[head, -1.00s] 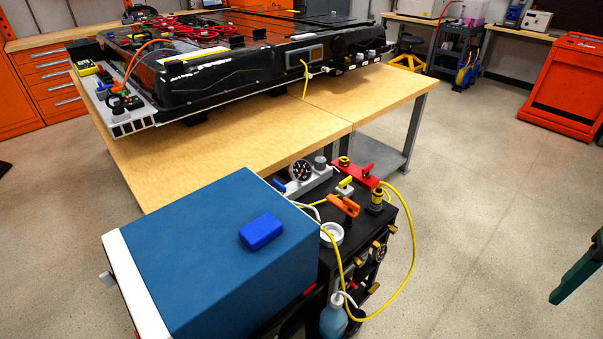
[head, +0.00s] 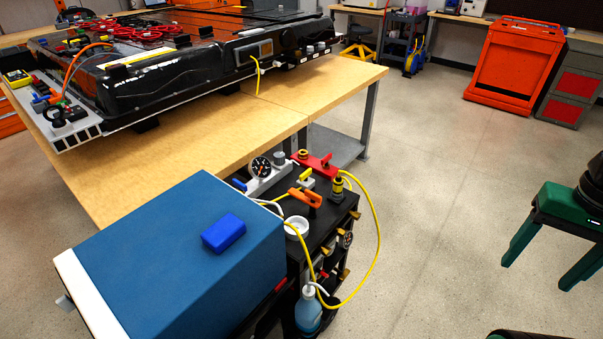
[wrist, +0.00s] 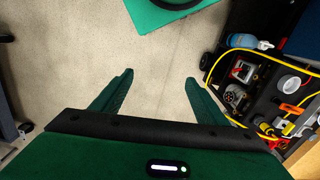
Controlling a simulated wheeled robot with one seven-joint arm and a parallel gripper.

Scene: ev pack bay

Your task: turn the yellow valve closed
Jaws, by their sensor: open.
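The yellow valve (head: 305,176) is a small yellow lever on a pale block, on the black top of a service cart (head: 322,222). It sits between a red lever valve (head: 318,161) and an orange lever valve (head: 304,198). My gripper (head: 538,272) is green, open and empty, over the floor well to the right of the cart. In the wrist view my gripper (wrist: 159,77) has its fingers apart with bare floor between them. The cart's fittings are at the right of that view, too small to tell the yellow valve for sure.
A yellow hose (head: 376,240) loops off the cart's right side. A gauge (head: 261,166), white cup (head: 296,227) and blue bottle (head: 308,312) are close by. A blue box (head: 180,265) stands left, and the wooden bench (head: 190,150) is behind. The floor right of the cart is free.

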